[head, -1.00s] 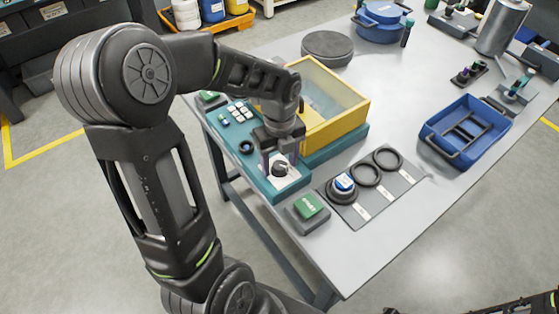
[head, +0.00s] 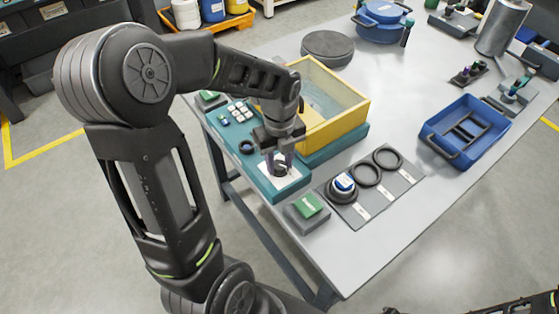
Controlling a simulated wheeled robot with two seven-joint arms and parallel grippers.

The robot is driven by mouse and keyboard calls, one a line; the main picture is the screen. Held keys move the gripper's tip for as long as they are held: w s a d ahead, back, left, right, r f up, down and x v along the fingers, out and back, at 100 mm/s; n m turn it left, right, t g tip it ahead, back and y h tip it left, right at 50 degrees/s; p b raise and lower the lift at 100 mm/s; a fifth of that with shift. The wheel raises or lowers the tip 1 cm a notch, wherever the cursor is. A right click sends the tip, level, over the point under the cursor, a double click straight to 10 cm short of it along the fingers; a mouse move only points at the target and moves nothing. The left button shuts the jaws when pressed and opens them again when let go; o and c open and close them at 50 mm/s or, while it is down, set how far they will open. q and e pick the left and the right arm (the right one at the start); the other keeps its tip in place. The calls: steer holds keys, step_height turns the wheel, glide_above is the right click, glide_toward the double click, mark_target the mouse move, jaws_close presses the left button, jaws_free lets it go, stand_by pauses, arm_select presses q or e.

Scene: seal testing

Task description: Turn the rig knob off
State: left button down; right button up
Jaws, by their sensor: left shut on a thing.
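The rig (head: 330,154) is a teal base with a yellow-framed, clear-walled box on it. The rig knob (head: 280,171) is small and black, on a white plate at the base's near end. My left gripper (head: 278,166) points down over the plate, with its fingers shut on the knob. The fingers partly hide the knob, and I cannot read any marks on the plate. My right gripper is not in view; only part of my right arm shows at the bottom right edge.
A grey mat (head: 401,191) with black rings lies right of the rig. A green-topped block (head: 308,205) stands close to the gripper at the table's near edge. A blue tray (head: 431,142) is farther right.

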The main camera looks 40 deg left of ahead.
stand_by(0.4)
arm_select(q)
steer(key=n, duration=0.4)
steer(key=shift+n, duration=0.4)
steer(key=n, duration=0.3)
steer(key=shift+b, duration=0.35)
steer(key=n, duration=0.8)
steer(key=shift+b, duration=0.3)
steer(key=c, duration=0.5)
jaws_free()
